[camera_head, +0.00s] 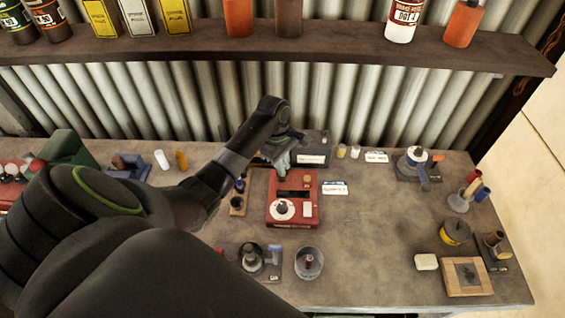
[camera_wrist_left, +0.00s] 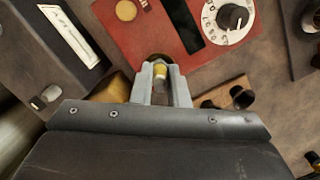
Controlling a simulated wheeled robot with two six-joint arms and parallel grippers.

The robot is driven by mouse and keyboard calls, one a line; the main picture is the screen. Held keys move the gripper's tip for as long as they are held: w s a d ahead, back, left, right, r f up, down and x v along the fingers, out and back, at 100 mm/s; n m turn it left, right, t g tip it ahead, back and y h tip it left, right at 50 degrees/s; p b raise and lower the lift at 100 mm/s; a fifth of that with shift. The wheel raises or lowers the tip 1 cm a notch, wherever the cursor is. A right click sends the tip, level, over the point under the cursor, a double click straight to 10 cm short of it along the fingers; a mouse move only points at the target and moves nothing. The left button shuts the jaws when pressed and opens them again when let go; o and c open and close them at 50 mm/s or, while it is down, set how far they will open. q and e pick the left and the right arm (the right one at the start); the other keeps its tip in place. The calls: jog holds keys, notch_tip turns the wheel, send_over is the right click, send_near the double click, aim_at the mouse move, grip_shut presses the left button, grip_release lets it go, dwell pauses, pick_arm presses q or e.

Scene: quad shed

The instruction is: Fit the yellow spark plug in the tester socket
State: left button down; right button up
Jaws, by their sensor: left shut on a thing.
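The red tester (camera_head: 293,212) stands on the bench, with a white dial and a dark window on its top. It also shows in the left wrist view (camera_wrist_left: 140,35). My left gripper (camera_head: 278,165) is over the tester's far left corner. In the left wrist view the gripper (camera_wrist_left: 161,85) is shut on the yellow spark plug (camera_wrist_left: 160,72), whose yellow end shows between the fingertips. A dark round socket (camera_wrist_left: 156,58) at the tester's edge lies just beyond the plug. I cannot tell whether the plug touches it or is in it. My right gripper is not in view.
A wooden rack (camera_head: 238,203) with dark pieces stands left of the tester. A grey labelled box (camera_head: 312,152) stands behind it. The bench right of the tester is mostly clear.

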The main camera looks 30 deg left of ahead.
pick_arm(q)
jog(key=c, duration=0.9)
grip_release()
jog(key=shift+r, duration=0.1)
jog(key=shift+r, duration=3.45)
